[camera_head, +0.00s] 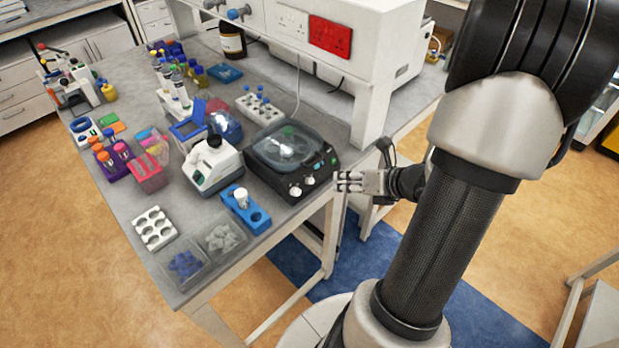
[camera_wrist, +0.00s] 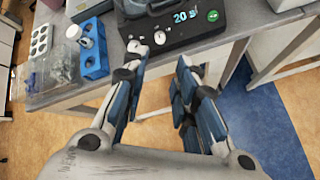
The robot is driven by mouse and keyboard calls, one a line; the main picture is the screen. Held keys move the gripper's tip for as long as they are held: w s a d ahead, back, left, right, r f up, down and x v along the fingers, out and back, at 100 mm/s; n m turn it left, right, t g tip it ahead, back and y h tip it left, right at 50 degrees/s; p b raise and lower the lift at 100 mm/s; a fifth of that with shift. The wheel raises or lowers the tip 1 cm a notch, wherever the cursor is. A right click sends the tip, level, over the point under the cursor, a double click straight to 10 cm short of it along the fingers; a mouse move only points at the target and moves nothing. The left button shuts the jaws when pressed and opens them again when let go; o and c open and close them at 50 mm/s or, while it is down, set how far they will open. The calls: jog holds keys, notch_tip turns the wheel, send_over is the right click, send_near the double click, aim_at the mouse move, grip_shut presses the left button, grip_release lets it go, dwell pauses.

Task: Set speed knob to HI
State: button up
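The black centrifuge-like device (camera_head: 268,168) with a clear round lid sits at the bench's right edge. Its front has two pale knobs, a left knob (camera_head: 296,191) and a right knob (camera_head: 309,180). In the wrist view, the left knob (camera_wrist: 134,47) and right knob (camera_wrist: 159,37) show below a lit display (camera_wrist: 185,15) reading 20 and a green button (camera_wrist: 212,15). I cannot read knob labels or tell which knob sets speed. My gripper (camera_head: 347,182) is just right of the device's front, apart from the knobs. Its fingers (camera_wrist: 158,72) are spread, with nothing between them.
A blue rack (camera_head: 246,210) stands left of the knobs, and a white-and-grey instrument (camera_head: 212,163) is behind it. Clear bins (camera_head: 222,238) and a white rack (camera_head: 154,229) stand near the front edge. A white shelf post (camera_head: 371,95) rises behind the device. Floor in front is open.

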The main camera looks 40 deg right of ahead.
aim_at(312, 181)
jog(key=b+x, duration=0.3)
jog(key=x, duration=1.2)
jog(key=shift+w+f, duration=0.25)
jog(key=shift+w, duration=0.05)
grip_shut()
